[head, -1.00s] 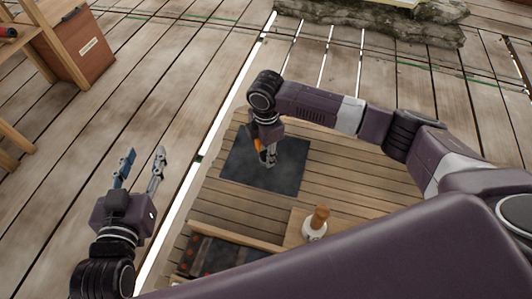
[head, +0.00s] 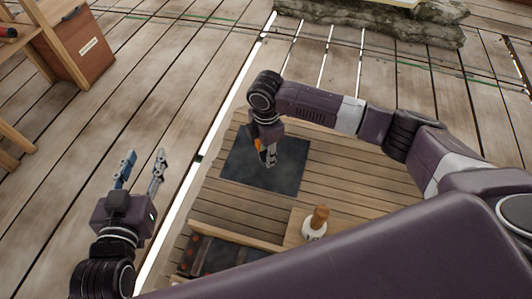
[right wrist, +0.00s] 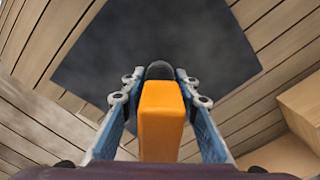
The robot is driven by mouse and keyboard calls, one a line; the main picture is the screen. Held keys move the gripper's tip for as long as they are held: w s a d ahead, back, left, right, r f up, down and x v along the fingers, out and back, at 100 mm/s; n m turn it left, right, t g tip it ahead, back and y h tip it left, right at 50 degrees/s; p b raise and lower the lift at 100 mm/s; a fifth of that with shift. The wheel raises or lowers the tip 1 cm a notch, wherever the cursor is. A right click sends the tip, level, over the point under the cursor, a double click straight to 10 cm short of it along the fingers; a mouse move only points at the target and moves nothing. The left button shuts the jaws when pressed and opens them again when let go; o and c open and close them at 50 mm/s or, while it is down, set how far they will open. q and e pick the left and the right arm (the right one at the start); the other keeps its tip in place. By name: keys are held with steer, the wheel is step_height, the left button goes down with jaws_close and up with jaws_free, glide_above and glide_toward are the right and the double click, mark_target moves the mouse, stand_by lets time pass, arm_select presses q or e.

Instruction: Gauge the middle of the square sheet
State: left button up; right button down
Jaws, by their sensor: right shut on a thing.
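The square sheet (head: 284,172) is dark grey and lies flat on the slatted wooden surface. It also fills the upper middle of the right wrist view (right wrist: 210,45). My right gripper (head: 268,158) is over the sheet and points down at it. It is shut on an orange block-like tool (right wrist: 161,115) with a dark rounded tip. Whether the tip touches the sheet I cannot tell. My left gripper (head: 142,172) is open and empty, to the left of the sheet, beyond the pale gap.
A wooden block (head: 296,232) bears a white, round-based thing with a brown handle (head: 319,218). A long tray (head: 215,255) with dark contents lies below the sheet. A brown box (head: 85,48) stands at the upper left. Stones (head: 375,22) lie at the back.

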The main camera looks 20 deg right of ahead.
arm_select(q)
steer(key=shift+s+a+f+g+p, duration=0.15)
steer(key=shift+s+f+g, duration=0.1)
steer(key=shift+f, duration=0.25)
steer(key=shift+s+a+f+g+p, duration=0.15)
steer(key=shift+s+f+g, duration=0.15)
steer(key=shift+f, duration=0.25)
steer(key=shift+s+a+f+g, duration=0.15)
steer(key=shift+s+f+g, duration=0.1)
steer(key=shift+f, duration=0.25)
stand_by(5.0)
